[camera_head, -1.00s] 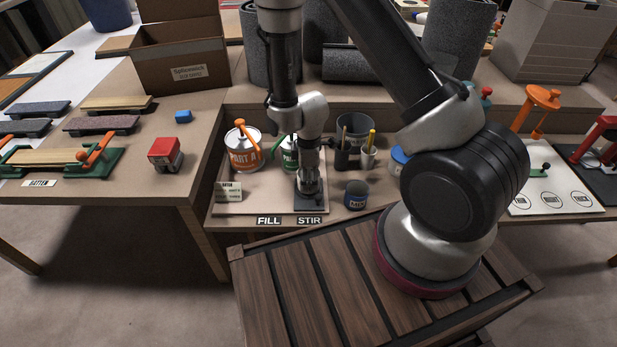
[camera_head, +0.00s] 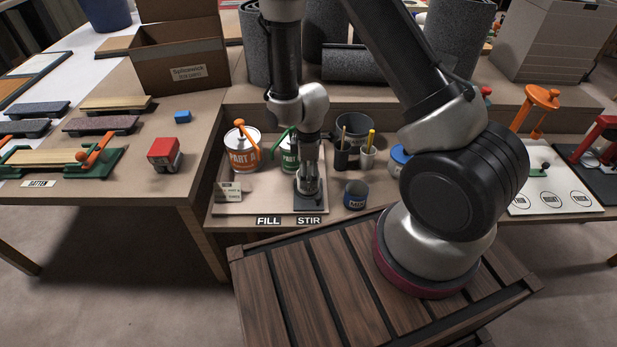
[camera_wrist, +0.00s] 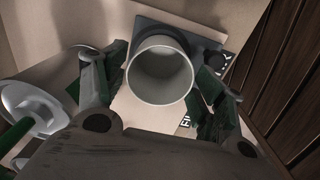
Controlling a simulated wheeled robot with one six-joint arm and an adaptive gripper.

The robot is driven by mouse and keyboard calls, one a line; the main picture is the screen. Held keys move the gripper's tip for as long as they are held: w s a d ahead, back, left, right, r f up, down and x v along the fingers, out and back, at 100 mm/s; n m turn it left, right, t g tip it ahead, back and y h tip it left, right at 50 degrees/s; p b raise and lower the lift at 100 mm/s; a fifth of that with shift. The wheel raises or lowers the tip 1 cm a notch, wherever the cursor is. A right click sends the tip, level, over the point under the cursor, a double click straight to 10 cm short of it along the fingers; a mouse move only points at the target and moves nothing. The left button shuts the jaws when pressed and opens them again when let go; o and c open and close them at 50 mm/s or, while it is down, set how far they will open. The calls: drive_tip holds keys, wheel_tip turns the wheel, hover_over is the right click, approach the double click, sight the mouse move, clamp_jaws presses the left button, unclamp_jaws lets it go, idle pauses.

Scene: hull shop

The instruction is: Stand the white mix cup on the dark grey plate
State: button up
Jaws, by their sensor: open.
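The white mix cup (camera_wrist: 161,76) stands upright between my fingers in the wrist view, its round mouth facing the camera and its inside looking empty. The dark grey plate (camera_wrist: 207,50) shows behind and beside the cup there. In the head view the plate (camera_head: 312,205) lies behind the STIR label, with the cup low over it. The cup appears to stand on the plate, but its base is hidden. My gripper (camera_wrist: 160,88) is open, with one finger on each side of the cup. It also shows in the head view (camera_head: 309,178), pointing down.
The PART A can (camera_head: 242,158) and a green-handled can (camera_head: 289,157) stand at the left and behind. The FILL area (camera_head: 262,200) is clear.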

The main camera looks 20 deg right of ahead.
drive_tip(key=s+d+r+m+t, duration=0.1)
drive_tip(key=s+d+r+m, duration=0.15)
drive_tip(key=r, duration=0.75)
drive_tip(key=s+d+r+m+t, duration=0.1)
drive_tip(key=d+r+m, duration=0.15)
drive_tip(key=r, duration=0.85)
drive_tip(key=s+d+r+m, duration=0.15)
drive_tip(key=d+r, duration=0.25)
drive_tip(key=r, duration=0.6)
drive_tip(key=s+d+r+m+t, duration=0.1)
drive_tip(key=s+d+r+m, duration=0.2)
drive_tip(key=s, duration=0.4)
drive_tip(key=s+d+r+m+t, duration=0.1)
drive_tip(key=s+d+r+m, duration=0.2)
drive_tip(key=s+r+m, duration=0.2)
wheel_tip(320, 180, up, 2)
drive_tip(key=shift+s+r, duration=0.15)
drive_tip(key=shift+s, duration=0.9)
